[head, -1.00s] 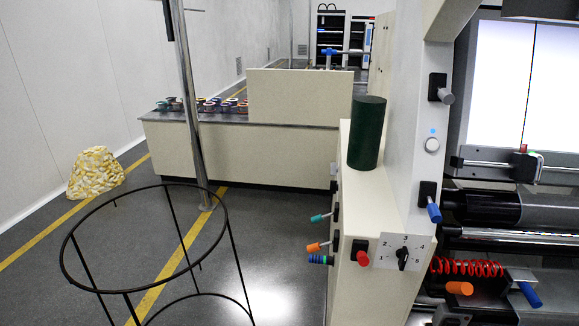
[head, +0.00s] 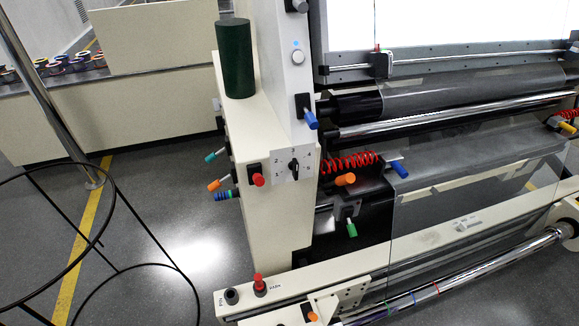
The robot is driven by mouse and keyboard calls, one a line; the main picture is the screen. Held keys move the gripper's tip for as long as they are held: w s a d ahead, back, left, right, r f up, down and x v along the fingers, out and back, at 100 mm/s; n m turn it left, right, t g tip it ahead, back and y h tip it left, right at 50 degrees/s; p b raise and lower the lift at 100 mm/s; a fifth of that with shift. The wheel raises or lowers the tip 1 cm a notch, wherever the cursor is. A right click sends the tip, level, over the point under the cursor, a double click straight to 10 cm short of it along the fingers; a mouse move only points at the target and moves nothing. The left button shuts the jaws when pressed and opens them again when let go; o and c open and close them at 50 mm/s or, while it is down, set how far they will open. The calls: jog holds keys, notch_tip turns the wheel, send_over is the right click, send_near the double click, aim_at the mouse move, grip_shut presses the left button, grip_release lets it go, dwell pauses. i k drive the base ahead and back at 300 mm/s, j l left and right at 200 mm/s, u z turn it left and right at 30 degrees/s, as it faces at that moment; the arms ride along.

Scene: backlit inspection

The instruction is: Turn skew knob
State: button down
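No label for the skew knob can be read, so I cannot tell which control it is. On the cream machine (head: 226,120) a black pointer knob (head: 293,166) sits on a pale marked dial plate. A red knob (head: 257,180) is just left of it. A blue handle (head: 310,120) is above it. To the right, an orange knob (head: 345,180) and a blue knob (head: 400,168) stick out near a red coiled hose (head: 350,162). A green knob (head: 352,230) is below them. Teal (head: 210,157) and orange (head: 214,186) handles project from the left side. My gripper is not in view.
A low cream beam (head: 400,249) with a red button (head: 258,282) and a chrome roller (head: 470,280) crosses the front. A black wire ring stand (head: 105,220) and metal post (head: 50,100) are at left. A green cylinder (head: 234,60) stands on the machine. Floor between is clear.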

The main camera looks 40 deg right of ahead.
aim_at(293, 165)
jog(key=z, duration=1.8)
jog(key=u, duration=1.45)
jog(key=i+j+u, duration=0.15)
jog(key=j, duration=0.15)
jog(key=j+u, duration=0.15)
jog(key=j, duration=0.15)
